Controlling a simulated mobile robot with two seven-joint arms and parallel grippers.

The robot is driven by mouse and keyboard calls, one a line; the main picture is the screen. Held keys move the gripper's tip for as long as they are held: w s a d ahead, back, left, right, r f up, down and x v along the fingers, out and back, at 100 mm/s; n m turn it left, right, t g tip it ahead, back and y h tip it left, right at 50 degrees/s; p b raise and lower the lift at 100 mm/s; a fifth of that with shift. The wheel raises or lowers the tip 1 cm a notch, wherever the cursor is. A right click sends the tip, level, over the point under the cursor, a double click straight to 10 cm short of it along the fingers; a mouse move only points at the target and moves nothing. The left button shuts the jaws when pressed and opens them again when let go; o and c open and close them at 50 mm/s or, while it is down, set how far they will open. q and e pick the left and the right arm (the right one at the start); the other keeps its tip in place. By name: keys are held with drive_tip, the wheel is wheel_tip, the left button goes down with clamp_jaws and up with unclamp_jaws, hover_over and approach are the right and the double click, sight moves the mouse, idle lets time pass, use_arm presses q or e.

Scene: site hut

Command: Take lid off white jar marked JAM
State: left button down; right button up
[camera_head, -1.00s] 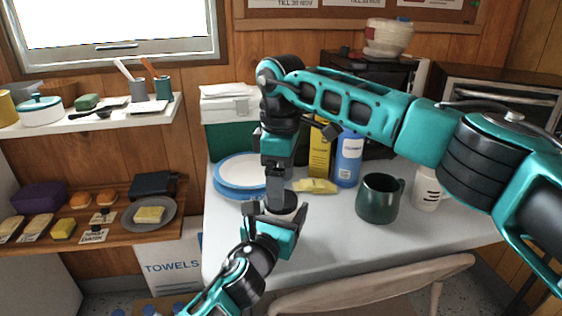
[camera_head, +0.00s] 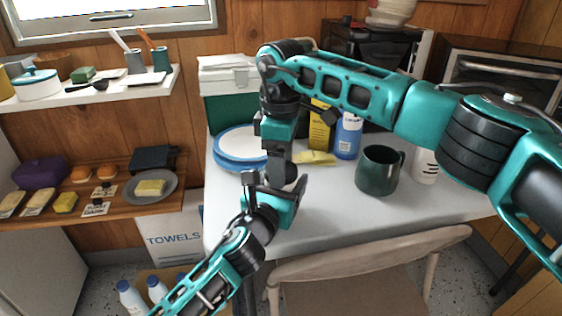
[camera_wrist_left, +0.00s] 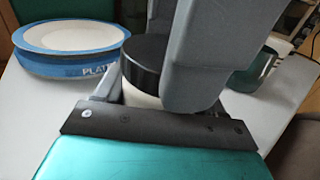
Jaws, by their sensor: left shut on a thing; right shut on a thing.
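The white jar (camera_wrist_left: 141,97) with its black lid (camera_wrist_left: 141,66) shows in the left wrist view, the lid sitting on the jar with no gap that I can see. No marking on it is readable. In the head view the dark lid (camera_head: 291,173) shows between the grippers, and the white body is mostly hidden. My left gripper (camera_head: 274,188) is shut on the jar from the front. My right gripper (camera_head: 284,172) points down from above and is shut on the lid. Its grey fingers fill the upper middle of the left wrist view.
Blue-rimmed plates (camera_head: 240,146) stand left behind the grippers. A yellow cloth (camera_head: 314,158), a blue bottle (camera_head: 347,136) and a dark green mug (camera_head: 379,171) stand to the right on the white table (camera_head: 330,212). A chair (camera_head: 370,262) is at the front edge.

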drive_tip(key=shift+c, duration=1.3)
drive_tip(key=n, duration=0.7)
drive_tip(key=shift+n, duration=0.4)
drive_tip(key=n, duration=0.3)
drive_tip(key=shift+r+n, duration=0.1)
drive_tip(key=shift+n, duration=0.3)
drive_tip(key=n, duration=0.3)
drive_tip(key=shift+n, duration=0.4)
drive_tip(key=n, duration=0.3)
drive_tip(key=shift+n, duration=0.3)
drive_tip(key=n, duration=0.3)
drive_tip(key=shift+n, duration=0.4)
drive_tip(key=n, duration=0.3)
drive_tip(key=shift+n, duration=0.4)
drive_tip(key=n, duration=0.3)
drive_tip(key=shift+n, duration=0.3)
drive_tip(key=n, duration=0.5)
drive_tip(key=shift+n, duration=0.3)
drive_tip(key=n, duration=0.5)
drive_tip(key=shift+n, duration=0.4)
drive_tip(key=n, duration=0.5)
drive_tip(key=shift+n, duration=0.3)
drive_tip(key=n, duration=0.6)
drive_tip(key=shift+n, duration=0.4)
drive_tip(key=shift+r, duration=0.1)
